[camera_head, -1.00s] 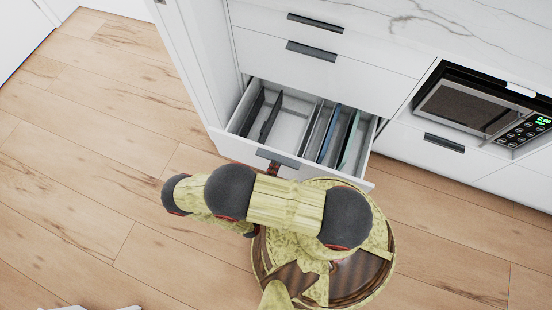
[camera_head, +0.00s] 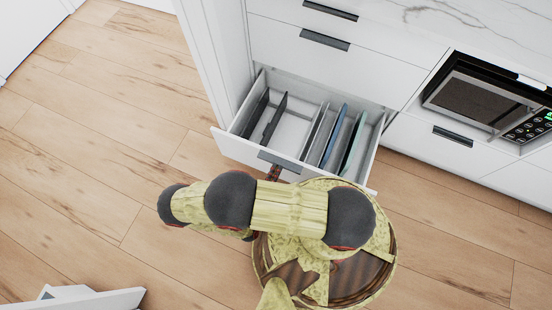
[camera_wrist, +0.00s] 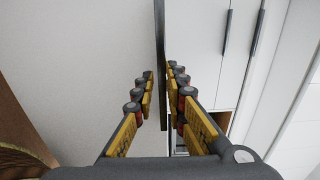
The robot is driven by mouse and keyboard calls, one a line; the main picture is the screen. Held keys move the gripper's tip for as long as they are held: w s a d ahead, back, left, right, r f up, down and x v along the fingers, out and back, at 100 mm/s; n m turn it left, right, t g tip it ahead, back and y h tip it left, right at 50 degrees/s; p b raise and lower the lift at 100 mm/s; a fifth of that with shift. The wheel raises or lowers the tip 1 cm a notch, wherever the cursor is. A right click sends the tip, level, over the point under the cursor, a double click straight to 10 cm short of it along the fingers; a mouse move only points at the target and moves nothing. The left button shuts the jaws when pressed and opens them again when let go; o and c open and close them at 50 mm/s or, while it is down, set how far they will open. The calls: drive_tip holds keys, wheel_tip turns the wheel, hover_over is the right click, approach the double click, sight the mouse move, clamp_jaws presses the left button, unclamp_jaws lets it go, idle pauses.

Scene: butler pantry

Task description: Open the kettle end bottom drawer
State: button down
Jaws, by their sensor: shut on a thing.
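The bottom drawer (camera_head: 232,147) below two closed drawers is pulled well out. Upright dividers and flat boards or trays stand inside it. Its dark bar handle (camera_head: 280,161) is on the front face. My gripper (camera_head: 274,173) is at that handle, mostly hidden by my arm in the head view. In the wrist view my gripper (camera_wrist: 160,82) has its fingers on both sides of the dark handle bar (camera_wrist: 161,45), shut on it, with the pale drawer front (camera_wrist: 80,60) beside it.
Two closed drawers with dark handles (camera_head: 324,40) are above. A microwave (camera_head: 485,103) sits in a niche at right, over another closed drawer (camera_head: 430,140). A white panel or box (camera_head: 95,300) shows at the lower left. Wood floor (camera_head: 80,150) is clear at left.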

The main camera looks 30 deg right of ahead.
drive_tip(key=shift+a+f, duration=0.1)
drive_tip(key=c, duration=1.9)
unclamp_jaws()
drive_tip(key=shift+o, duration=0.5)
drive_tip(key=v, duration=1.2)
